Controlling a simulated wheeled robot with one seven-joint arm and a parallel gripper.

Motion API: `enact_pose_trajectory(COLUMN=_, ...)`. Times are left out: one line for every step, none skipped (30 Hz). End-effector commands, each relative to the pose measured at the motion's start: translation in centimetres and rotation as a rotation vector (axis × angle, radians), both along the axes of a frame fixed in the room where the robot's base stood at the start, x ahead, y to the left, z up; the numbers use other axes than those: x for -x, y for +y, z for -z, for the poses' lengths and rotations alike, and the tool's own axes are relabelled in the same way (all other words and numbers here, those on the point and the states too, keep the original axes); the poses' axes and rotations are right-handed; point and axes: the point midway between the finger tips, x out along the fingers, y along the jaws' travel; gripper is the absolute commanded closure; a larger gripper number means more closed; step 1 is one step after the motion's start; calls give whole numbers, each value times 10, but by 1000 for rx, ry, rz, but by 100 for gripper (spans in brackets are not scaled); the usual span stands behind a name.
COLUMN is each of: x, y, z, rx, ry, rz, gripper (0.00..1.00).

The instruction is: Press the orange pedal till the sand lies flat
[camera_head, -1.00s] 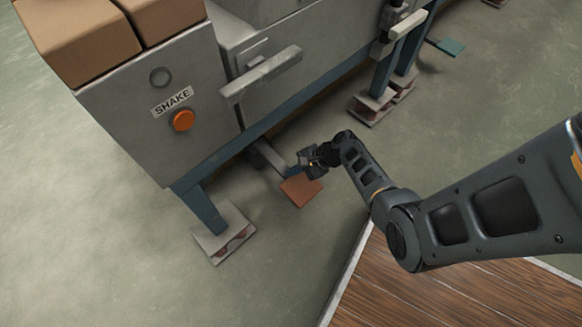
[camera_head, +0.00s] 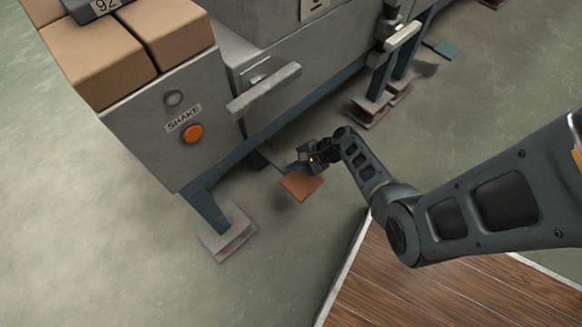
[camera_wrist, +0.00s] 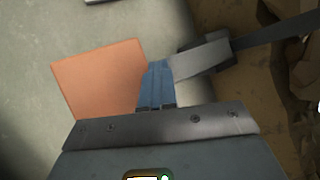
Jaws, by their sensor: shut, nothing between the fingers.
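The orange pedal (camera_head: 302,186) is a flat square plate on a grey lever under the machine; a shadow on the floor shows a gap beneath it. In the wrist view the pedal (camera_wrist: 98,80) is at left and its grey lever (camera_wrist: 200,62) runs right. My gripper (camera_head: 300,168) is shut and empty at the pedal's lever-side edge. Its blue fingers (camera_wrist: 156,85) overlap the pedal's right edge in the wrist view; I cannot tell whether they touch it. No sand can be made out in the head view.
The grey machine stands on blue legs with a foot (camera_head: 228,236) left of the pedal. Its panel has an orange button (camera_head: 193,133) under a SHAKE label. A teal pedal (camera_head: 443,50) is farther back. A wooden platform (camera_head: 440,290) is at lower right. Floor before the pedal is clear.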

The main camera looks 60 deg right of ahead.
Motion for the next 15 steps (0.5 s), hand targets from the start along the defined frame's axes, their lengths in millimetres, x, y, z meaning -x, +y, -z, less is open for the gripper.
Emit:
enact_pose_trajectory(x=6, y=4, z=-2, rx=-9, ry=11, rz=-2, gripper=100)
enact_pose_trajectory(x=6, y=4, z=-4, rx=-8, ry=10, rz=-2, gripper=100)
enact_pose_trajectory(x=5, y=4, z=-6, rx=-8, ry=9, rz=-2, gripper=100)
enact_pose_trajectory(x=4, y=3, z=-8, rx=-7, ry=9, rz=-1, gripper=100)
enact_pose_trajectory(x=4, y=3, z=-9, rx=-6, ry=7, rz=-1, gripper=100)
enact_pose_trajectory(x=3, y=2, z=-10, rx=-5, ry=5, rz=-1, gripper=100)
enact_pose_trajectory(x=3, y=2, z=-10, rx=-5, ry=5, rz=-1, gripper=100)
enact_pose_trajectory(x=3, y=2, z=-10, rx=-5, ry=5, rz=-1, gripper=100)
enact_pose_trajectory(x=2, y=2, z=-10, rx=-3, ry=4, rz=0, gripper=100)
enact_pose_trajectory(x=2, y=2, z=-10, rx=-3, ry=4, rz=0, gripper=100)
enact_pose_trajectory(x=2, y=2, z=-10, rx=-3, ry=4, rz=0, gripper=100)
enact_pose_trajectory(x=2, y=1, z=-10, rx=-2, ry=3, rz=-1, gripper=100)
enact_pose_trajectory(x=1, y=1, z=-10, rx=-2, ry=3, rz=-1, gripper=100)
enact_pose_trajectory(x=1, y=1, z=-10, rx=-2, ry=2, rz=0, gripper=100)
enact_pose_trajectory(x=1, y=1, z=-11, rx=-2, ry=2, rz=0, gripper=100)
